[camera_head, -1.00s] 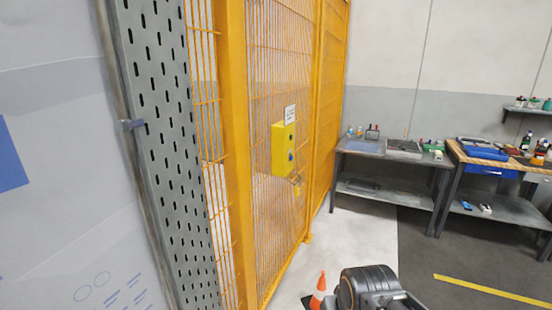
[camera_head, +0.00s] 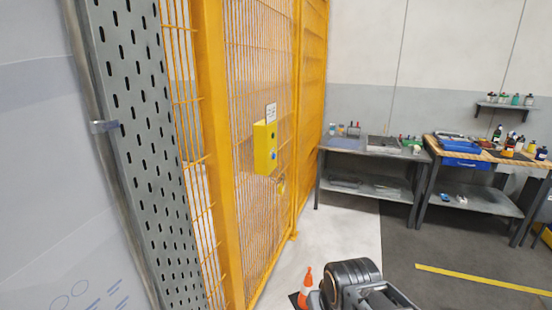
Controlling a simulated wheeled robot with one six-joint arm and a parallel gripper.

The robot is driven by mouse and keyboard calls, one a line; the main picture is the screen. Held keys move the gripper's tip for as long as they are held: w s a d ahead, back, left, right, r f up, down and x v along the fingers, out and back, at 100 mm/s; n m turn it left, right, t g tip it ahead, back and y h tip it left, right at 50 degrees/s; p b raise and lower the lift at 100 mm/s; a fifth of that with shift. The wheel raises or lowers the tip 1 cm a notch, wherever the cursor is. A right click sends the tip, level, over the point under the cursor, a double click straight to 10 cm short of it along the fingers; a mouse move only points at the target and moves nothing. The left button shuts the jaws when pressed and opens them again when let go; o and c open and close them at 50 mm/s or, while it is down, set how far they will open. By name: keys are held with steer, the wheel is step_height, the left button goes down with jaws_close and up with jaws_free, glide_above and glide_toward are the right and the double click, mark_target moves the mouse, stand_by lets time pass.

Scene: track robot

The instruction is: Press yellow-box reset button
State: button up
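The yellow box (camera_head: 265,148) is mounted on the orange mesh fence, left of the picture's middle. Its right-hand face carries a blue button (camera_head: 273,155) and a small dark spot above it. A small white sign (camera_head: 271,112) hangs just above the box. A padlock-like yellow item (camera_head: 281,187) hangs below it on the fence. Part of my arm shows at the bottom, well short of the box and apart from it. My gripper's fingers are not in view.
An orange and white cone (camera_head: 306,284) stands on the floor beside my arm. A grey metal table (camera_head: 366,150) and a wood-topped workbench (camera_head: 480,154) stand at the back right. A perforated grey tray (camera_head: 140,150) runs up the left. The floor (camera_head: 400,255) ahead right is clear.

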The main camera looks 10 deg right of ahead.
jaws_close()
stand_by(1.3)
